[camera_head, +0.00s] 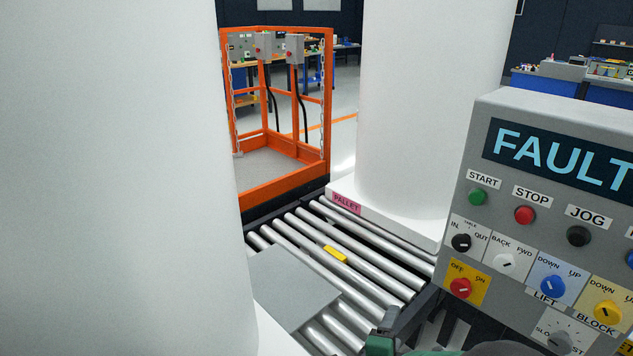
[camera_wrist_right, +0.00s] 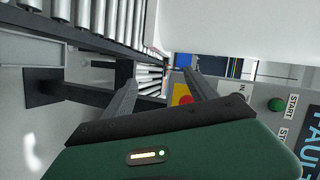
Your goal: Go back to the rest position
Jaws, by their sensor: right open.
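My right gripper (camera_head: 384,332) shows only partly at the bottom edge of the head view, left of the grey control panel (camera_head: 480,130). In the right wrist view its two dark fingers (camera_wrist_right: 162,92) are spread apart with nothing held between them. The red knob on its yellow OFF/ON plate (camera_head: 460,287) is up and to the right of the gripper in the head view. That yellow plate (camera_wrist_right: 183,92) appears beyond the fingers in the wrist view. The panel's display reads FAULT. My left gripper is not in view.
Two large white tanks stand at the left (camera_head: 110,180) and centre (camera_head: 425,100). A roller conveyor (camera_head: 380,262) runs between them, with a grey plate (camera_head: 290,288) and a small yellow block (camera_head: 336,254). An orange frame (camera_head: 285,187) stands behind.

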